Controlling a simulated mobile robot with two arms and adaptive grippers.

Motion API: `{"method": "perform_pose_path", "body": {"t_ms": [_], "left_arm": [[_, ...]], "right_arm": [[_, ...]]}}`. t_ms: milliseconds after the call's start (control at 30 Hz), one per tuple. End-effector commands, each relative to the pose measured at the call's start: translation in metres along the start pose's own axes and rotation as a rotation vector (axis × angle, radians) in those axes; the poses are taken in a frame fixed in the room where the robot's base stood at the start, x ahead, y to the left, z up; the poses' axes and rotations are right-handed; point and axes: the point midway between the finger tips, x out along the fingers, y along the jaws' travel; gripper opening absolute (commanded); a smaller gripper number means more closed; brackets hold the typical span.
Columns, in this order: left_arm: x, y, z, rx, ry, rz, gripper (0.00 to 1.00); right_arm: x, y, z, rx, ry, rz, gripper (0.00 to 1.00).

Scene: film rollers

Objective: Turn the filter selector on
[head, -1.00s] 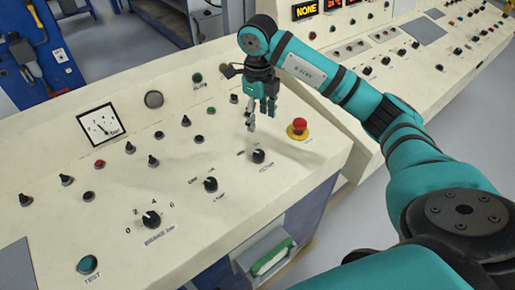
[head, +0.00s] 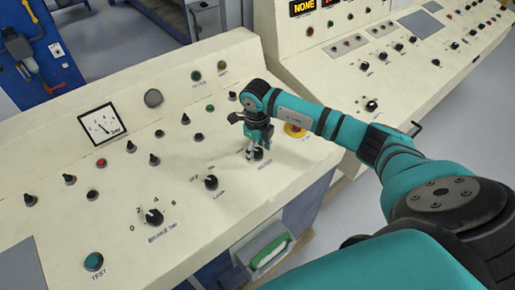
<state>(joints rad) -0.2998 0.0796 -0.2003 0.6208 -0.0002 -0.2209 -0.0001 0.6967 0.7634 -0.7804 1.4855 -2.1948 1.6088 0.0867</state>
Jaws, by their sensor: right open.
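The filter selector (head: 259,155) is a small black knob on the sloped cream console, at the right of the lower row of knobs. Its label is partly covered, and my gripper hides part of the knob. My right gripper (head: 250,156) points down, open, with its fingertips right at the knob's left side. I cannot tell whether the fingers touch it or stand around it. My left gripper is not in view.
The lamp knob (head: 211,182) and the brake knob (head: 154,216) sit to the left on the cream console (head: 100,205). A second console (head: 345,75) stands behind.

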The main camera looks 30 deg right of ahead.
Motion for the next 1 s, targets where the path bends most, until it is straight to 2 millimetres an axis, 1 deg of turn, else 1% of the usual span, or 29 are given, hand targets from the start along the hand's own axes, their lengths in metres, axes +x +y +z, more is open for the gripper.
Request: {"method": "perform_pose_path", "body": {"t_ms": [100, 133, 533, 767, 1000], "left_arm": [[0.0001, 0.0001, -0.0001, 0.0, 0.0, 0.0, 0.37], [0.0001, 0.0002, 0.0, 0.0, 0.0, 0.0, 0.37], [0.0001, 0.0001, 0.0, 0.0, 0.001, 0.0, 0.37], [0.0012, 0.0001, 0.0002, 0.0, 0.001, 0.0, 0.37], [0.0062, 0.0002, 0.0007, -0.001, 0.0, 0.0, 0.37]], "right_arm": [[0.0001, 0.0002, 0.0, 0.0, 0.0, 0.0, 0.59], [0.0, 0.0002, 0.0, 0.0, 0.0, 0.0, 0.56], [-0.0004, 0.0001, 0.0, 0.0, 0.0, 0.001, 0.04], [-0.0003, 0.0, 0.0001, 0.018, -0.001, 0.002, 0.04], [0.0005, -0.0004, 0.0001, 0.119, -0.001, 0.011, 0.04]]}}
